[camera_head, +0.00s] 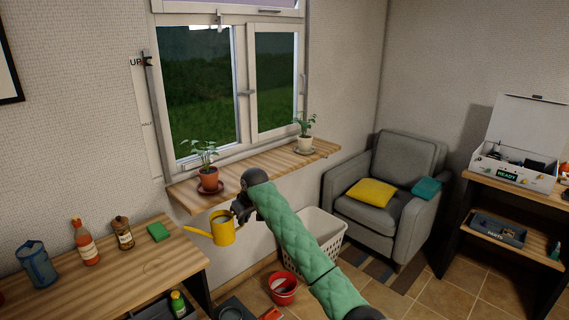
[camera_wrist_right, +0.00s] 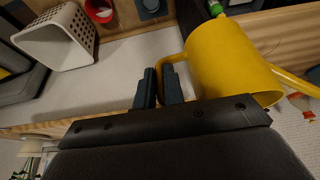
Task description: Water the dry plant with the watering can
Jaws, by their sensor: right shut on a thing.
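The yellow watering can (camera_head: 222,228) hangs in the air below the windowsill (camera_head: 260,172), with its spout toward the left. My right gripper (camera_head: 243,212) is shut on its handle. In the right wrist view the can (camera_wrist_right: 225,65) is beside the dark fingers (camera_wrist_right: 163,85), which close on the handle. One plant in a terracotta pot (camera_head: 209,178) stands at the left of the sill, just above the can. Another plant in a pale pot (camera_head: 305,143) stands on a saucer at the right end. I cannot tell clearly which plant is dry. My left gripper is out of view.
A wooden table (camera_head: 130,268) at left holds a blue jug (camera_head: 38,265), a red bottle (camera_head: 86,243), a jar (camera_head: 122,233) and a green sponge (camera_head: 159,231). A white basket (camera_head: 318,236) and red bucket (camera_head: 284,289) stand on the floor. A grey armchair (camera_head: 385,190) is at right.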

